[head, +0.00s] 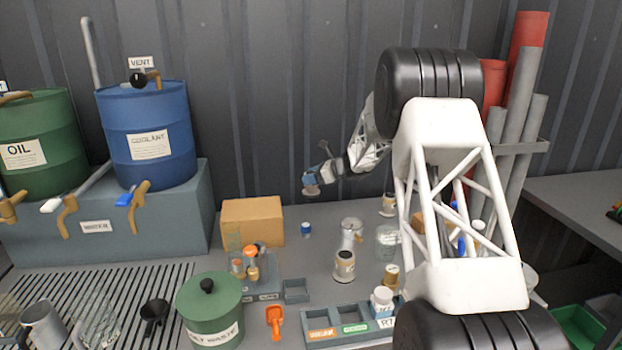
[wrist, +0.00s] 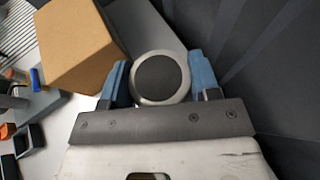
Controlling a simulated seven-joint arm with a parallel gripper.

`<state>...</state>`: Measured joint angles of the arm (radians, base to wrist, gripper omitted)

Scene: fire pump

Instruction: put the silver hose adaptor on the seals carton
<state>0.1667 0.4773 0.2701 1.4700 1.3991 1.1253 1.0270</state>
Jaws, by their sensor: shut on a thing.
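My gripper (head: 313,182) is raised near the back wall, right of and above the brown cardboard carton (head: 252,218). Its blue fingers, seen in the wrist view (wrist: 160,82), are shut on the silver hose adaptor (wrist: 185,83), a round silver ring with a dark centre. In the head view the adaptor (head: 311,190) is small, just under the fingertips. The carton stands closed on the table; in the wrist view (wrist: 75,45) it is left of the adaptor and apart from it. I cannot read a seals label on it.
A small blue-capped item (head: 306,229) stands right of the carton. Jars and a silver-topped container (head: 351,232) stand further right. A rack with small bottles (head: 250,270) is in front of the carton. A green lidded pot (head: 209,310) is at the front.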

